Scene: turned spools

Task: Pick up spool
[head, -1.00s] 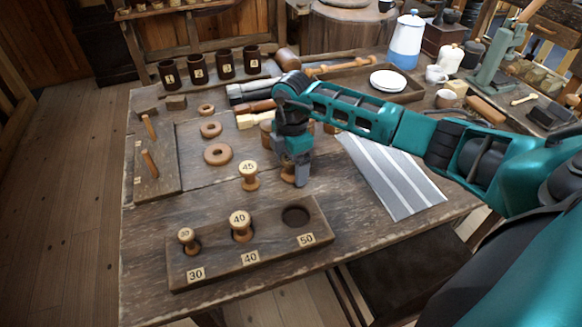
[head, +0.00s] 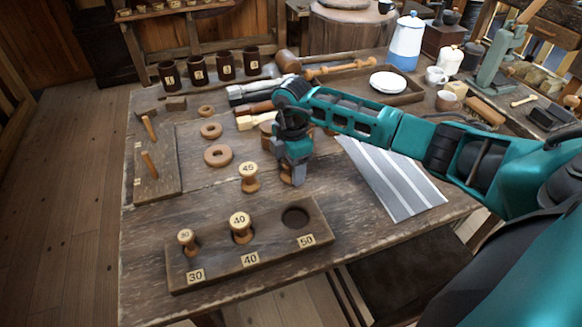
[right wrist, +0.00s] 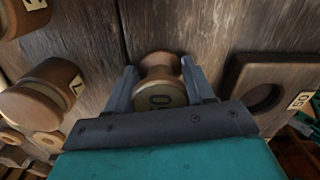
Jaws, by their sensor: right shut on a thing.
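My right gripper (head: 295,176) is shut on a turned wooden spool, its fingers on either side of it just above the table. In the right wrist view the held spool (right wrist: 158,68) sits between the two fingers, its label partly hidden by the gripper body. A spool marked 45 (head: 248,178) stands upright on the table just left of the gripper. In the wooden block (head: 215,262), spools marked 30 (head: 187,241) and 40 (head: 240,226) stand in their holes. The hole labelled 50 (head: 296,217) is empty. My left gripper is not in view.
A striped grey cloth (head: 391,177) lies right of the gripper. Wooden rings (head: 217,155) and a pegged board (head: 157,170) lie to the left. Dark numbered cups (head: 197,70) and a tray with a white plate (head: 388,82) stand farther back. The front left tabletop is clear.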

